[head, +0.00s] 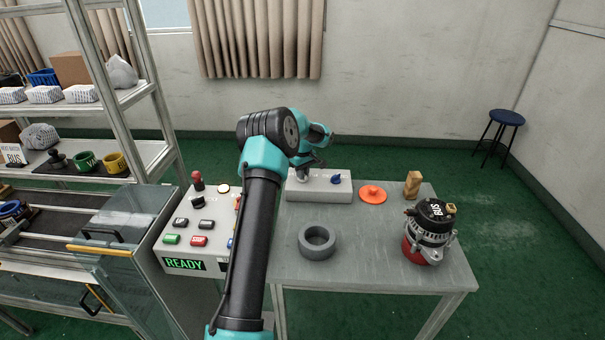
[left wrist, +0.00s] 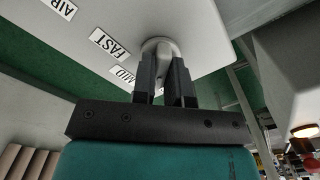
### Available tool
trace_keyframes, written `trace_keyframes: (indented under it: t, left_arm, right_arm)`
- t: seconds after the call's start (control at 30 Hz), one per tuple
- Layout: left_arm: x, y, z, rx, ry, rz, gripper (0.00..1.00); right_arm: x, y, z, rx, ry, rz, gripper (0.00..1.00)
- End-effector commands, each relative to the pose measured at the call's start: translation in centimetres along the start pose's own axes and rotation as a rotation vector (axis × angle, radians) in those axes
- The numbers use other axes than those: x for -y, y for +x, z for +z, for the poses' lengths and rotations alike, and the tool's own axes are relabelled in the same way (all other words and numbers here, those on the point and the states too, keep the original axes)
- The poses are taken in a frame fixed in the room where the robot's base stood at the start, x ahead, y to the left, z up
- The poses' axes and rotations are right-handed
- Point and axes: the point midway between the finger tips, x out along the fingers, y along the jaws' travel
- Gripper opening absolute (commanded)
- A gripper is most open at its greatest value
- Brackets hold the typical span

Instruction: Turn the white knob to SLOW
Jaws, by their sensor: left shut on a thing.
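The white knob (left wrist: 158,47) is on the face of a light grey box (head: 335,194) at the back of the table. My left gripper (left wrist: 166,72) is shut on the white knob, one dark finger on each side of it; in the head view the gripper (head: 304,170) is over the left part of the box. Labels reading FAST (left wrist: 110,44), MID (left wrist: 123,75) and AIR (left wrist: 63,8) show in the left wrist view. No SLOW label shows, and I cannot tell where the knob points. My right gripper is out of view.
A blue knob (head: 336,180) sits right of the gripper on the same box. An orange disc (head: 373,194), a wooden block (head: 413,184), a grey ring (head: 317,242) and an alternator (head: 430,232) stand on the table (head: 360,265). A button panel (head: 188,240) is at left.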

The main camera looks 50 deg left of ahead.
Motion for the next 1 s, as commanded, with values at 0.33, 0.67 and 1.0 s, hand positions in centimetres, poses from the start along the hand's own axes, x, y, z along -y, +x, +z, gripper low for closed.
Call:
trace_keyframes:
  t: [0.33,0.67,1.0]
  left_arm:
    - [0.0,0.0,0.0,0.0,0.0,0.0,0.39]
    - [0.0,-0.4,0.0,0.0,0.0,0.001,0.39]
    - [-0.1,-5.0,-0.1,-0.003,0.001,0.003,0.39]
  right_arm:
    - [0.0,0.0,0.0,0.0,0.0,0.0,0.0]
    - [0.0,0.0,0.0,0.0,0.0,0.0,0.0]
    - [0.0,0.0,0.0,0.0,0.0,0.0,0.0]
